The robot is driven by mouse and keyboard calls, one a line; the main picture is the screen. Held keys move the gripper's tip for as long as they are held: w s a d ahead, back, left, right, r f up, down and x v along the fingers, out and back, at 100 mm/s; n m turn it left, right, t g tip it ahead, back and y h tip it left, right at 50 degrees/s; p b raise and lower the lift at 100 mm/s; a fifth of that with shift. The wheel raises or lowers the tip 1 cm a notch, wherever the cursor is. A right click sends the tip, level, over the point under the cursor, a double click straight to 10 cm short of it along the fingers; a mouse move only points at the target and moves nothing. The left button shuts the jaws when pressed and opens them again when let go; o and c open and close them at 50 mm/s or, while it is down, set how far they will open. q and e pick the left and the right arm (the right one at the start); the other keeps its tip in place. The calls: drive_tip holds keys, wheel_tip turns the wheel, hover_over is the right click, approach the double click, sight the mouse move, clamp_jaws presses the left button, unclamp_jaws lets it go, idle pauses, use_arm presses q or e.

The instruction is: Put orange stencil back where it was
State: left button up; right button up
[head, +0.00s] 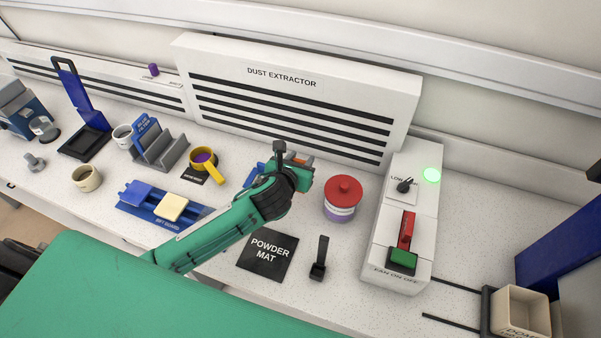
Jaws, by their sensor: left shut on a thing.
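My left gripper (292,163) reaches in over the bench in front of the dust extractor. It is shut, and a small bit of the orange stencil (301,158) shows at its jaws; the rest is hidden behind the gripper. A grey slotted rack (172,154) stands to the left, apart from the gripper. A blue lettered plate (146,134) stands upright in the rack, and other slots beside it look empty. My right gripper is not in view.
A black powder mat (267,256) lies in front, bare. A red-lidded jar (342,199) stands right of the gripper, by the white switch unit (399,225). A yellow cup (203,161) and a blue board with a pale yellow block (172,207) lie toward the rack.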

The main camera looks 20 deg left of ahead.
use_arm(q)
drive_tip(key=shift+f, duration=0.85)
wheel_tip(320, 180, down, 4)
drive_tip(key=shift+f, duration=0.15)
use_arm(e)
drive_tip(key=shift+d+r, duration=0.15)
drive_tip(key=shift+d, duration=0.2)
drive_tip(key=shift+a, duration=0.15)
use_arm(q)
drive_tip(key=o, duration=1)
drive_tip(key=shift+f, duration=0.15)
drive_tip(key=shift+c, duration=0.2)
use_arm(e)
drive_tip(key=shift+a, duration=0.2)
